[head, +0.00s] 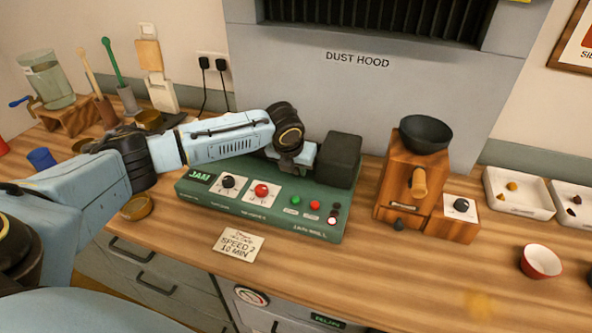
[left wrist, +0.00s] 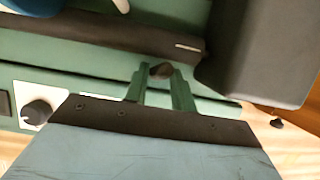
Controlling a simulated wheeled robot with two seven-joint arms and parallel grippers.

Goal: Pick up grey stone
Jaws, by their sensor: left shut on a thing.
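My left gripper (head: 303,158) is over the back of the green machine, beside its dark grey block. In the left wrist view, its two fingers (left wrist: 161,74) are closed on a small dark, brownish-grey stone (left wrist: 162,70), held between the fingertips. The green machine is behind the stone in that view. In the head view the stone is hidden by the gripper and arm. My right gripper is not in view.
The green machine (head: 262,215) carries knobs and the dark block (head: 340,160). A wooden mill (head: 408,180) with a black bowl stands right of it. White trays (head: 518,207) with small lumps and a red cup (head: 540,262) are further right. The front table strip is mostly clear.

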